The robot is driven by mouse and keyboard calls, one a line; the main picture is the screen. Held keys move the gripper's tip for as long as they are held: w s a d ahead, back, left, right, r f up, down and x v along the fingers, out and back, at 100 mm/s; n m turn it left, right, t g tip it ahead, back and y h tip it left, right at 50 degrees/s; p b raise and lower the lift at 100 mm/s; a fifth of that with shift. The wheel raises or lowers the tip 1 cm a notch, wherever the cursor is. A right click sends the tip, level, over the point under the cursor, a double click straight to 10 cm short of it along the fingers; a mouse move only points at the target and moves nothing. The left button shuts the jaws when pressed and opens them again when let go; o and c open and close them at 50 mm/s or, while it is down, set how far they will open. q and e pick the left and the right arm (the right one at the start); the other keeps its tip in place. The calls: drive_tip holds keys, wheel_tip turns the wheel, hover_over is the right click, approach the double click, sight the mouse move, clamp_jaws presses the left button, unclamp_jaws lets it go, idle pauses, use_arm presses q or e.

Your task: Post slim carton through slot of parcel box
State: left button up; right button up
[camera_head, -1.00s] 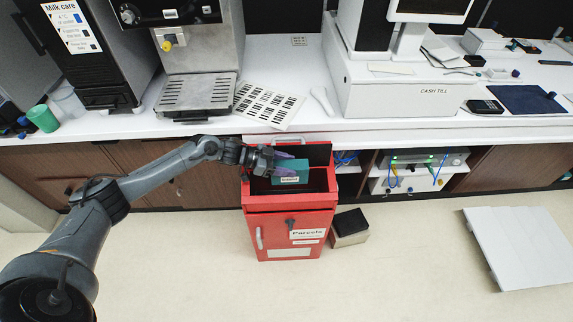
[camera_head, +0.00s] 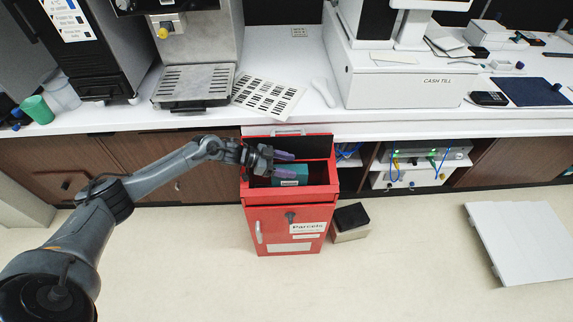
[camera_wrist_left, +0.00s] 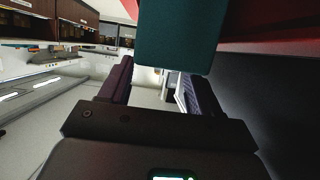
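The red parcel box (camera_head: 289,217), labelled "Parcels", stands on the floor in front of the counter. Its dark top opening faces up. The teal carton (camera_head: 290,177) is within the opening, its upper part showing above the front rim; its lower end is hidden. My left gripper (camera_head: 285,163) is over the opening, its purple fingers spread apart, one partly in front of the carton. In the left wrist view the fingers (camera_wrist_left: 157,85) are apart with a clear gap, and the carton (camera_wrist_left: 180,38) is beyond their tips. My right gripper is not in view.
A black-topped small box (camera_head: 350,221) stands on the floor right of the parcel box. The counter edge (camera_head: 200,118) runs close behind my left gripper. A white panel (camera_head: 520,240) lies at the right. The floor in front is clear.

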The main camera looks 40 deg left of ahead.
use_arm(q)
drive_tip(key=o, duration=0.3)
drive_tip(key=p+v, duration=0.2)
drive_tip(key=v, duration=0.9)
drive_tip(key=shift+p, duration=0.3)
drive_tip(key=shift+w+d, duration=0.1)
